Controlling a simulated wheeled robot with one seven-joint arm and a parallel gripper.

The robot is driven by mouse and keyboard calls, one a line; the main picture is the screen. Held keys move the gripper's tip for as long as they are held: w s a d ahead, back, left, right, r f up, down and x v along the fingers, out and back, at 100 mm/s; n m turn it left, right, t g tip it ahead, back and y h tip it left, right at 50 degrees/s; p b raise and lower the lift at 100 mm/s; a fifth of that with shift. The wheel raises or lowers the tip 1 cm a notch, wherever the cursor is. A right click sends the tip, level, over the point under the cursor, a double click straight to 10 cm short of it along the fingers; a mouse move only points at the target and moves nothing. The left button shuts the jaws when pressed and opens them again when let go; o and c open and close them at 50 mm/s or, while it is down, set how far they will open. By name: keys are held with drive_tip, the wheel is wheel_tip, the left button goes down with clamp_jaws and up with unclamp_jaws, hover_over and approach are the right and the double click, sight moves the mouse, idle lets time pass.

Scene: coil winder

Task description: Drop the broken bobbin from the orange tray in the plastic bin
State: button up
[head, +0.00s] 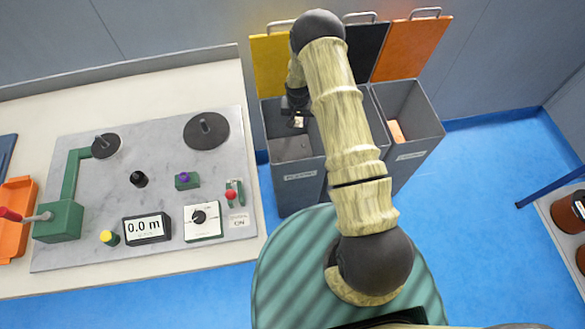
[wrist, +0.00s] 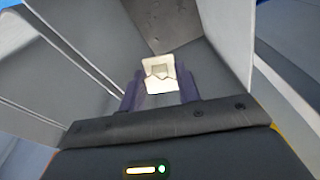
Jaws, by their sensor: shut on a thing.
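The broken bobbin (wrist: 158,74) is a small cream piece with a jagged edge. My gripper (wrist: 160,92) is shut on it, with one dark finger on each side. The bobbin also shows as a small pale spot in the head view (head: 298,122), below my gripper (head: 297,110). Both are over the open mouth of the left grey bin (head: 298,190), the one with the yellow lid (head: 270,65) raised. Its front label looks like "PLASTIC", but is small. In the wrist view, grey bin walls surround the bobbin. The orange tray (head: 14,245) is at the bench's left edge.
A middle bin with a black lid (head: 362,50) is partly hidden by my arm. The right bin (head: 425,125) has an orange lid and holds an orange-tan piece (head: 397,132). The winder panel (head: 80,230) lies on the bench. A shelf with reels (head: 570,212) is at right.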

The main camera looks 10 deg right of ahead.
wheel_tip(320, 180, down, 2)
drive_tip(key=shift+b, duration=0.35)
drive_tip(key=o, duration=1)
drive_tip(key=shift+r, duration=0.15)
drive_tip(key=r, duration=0.5)
drive_tip(key=s+r, duration=0.1)
drive_tip(key=r, duration=0.5)
drive_tip(key=s+r, duration=0.1)
drive_tip(key=r, duration=0.5)
drive_tip(key=shift+s+a, duration=0.25)
drive_tip(key=shift+a, duration=0.05)
